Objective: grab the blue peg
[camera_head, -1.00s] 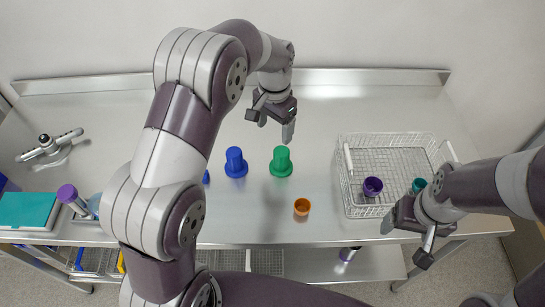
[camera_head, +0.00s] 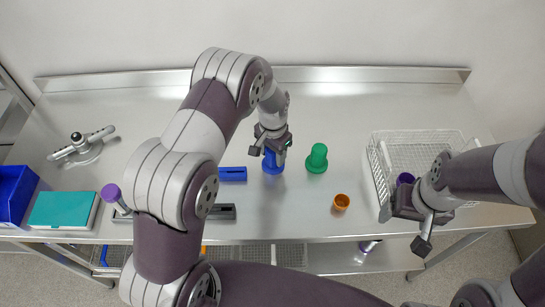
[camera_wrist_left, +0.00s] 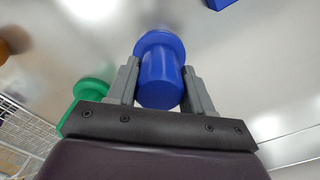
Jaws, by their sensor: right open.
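The blue peg (camera_head: 272,166) stands upright on the metal table, partly hidden under my left gripper (camera_head: 269,155). In the left wrist view the blue peg (camera_wrist_left: 160,80) is between the two grey fingers, which lie along its sides. Any gap between fingers and peg is too small to judge, so I cannot tell whether they grip it. My right gripper (camera_head: 403,229) is open and empty at the table's front right, beside the wire basket.
A green peg (camera_head: 317,158) stands just right of the blue one, and an orange cup (camera_head: 341,202) is in front of it. A wire basket (camera_head: 385,150) holds a purple cup (camera_head: 405,178). A blue block (camera_head: 233,174) lies to the left. The back of the table is clear.

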